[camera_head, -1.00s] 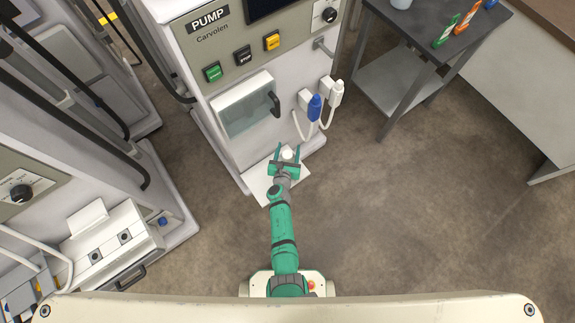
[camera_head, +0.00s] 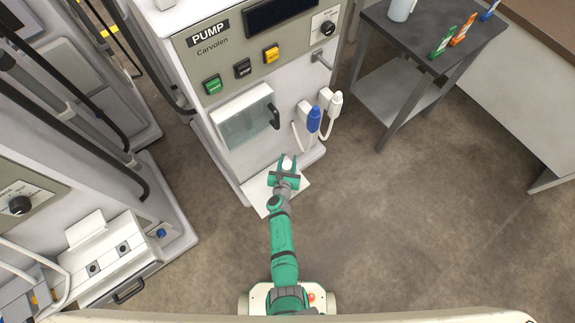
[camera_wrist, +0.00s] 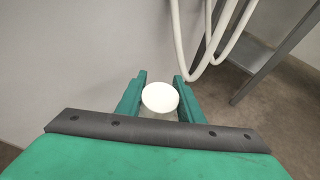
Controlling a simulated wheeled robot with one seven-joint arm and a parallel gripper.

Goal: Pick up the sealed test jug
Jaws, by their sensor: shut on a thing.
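The test jug shows as a round white lid (camera_head: 288,163) at the foot of the pump machine. In the wrist view its white lid (camera_wrist: 160,97) lies between my fingers, with a pale, see-through body partly visible below. My green gripper (camera_head: 288,158) is shut on the jug, one finger on each side. The jug's lower part is hidden by my gripper, and I cannot tell whether it touches the surface beneath.
The pump machine (camera_head: 225,50) stands directly beyond my gripper. A white flat surface (camera_head: 262,198) lies at its foot. Blue and white connectors with hoses (camera_head: 314,119) hang close at the right. A dark side table (camera_head: 400,38) stands at the upper right. Floor at the right is clear.

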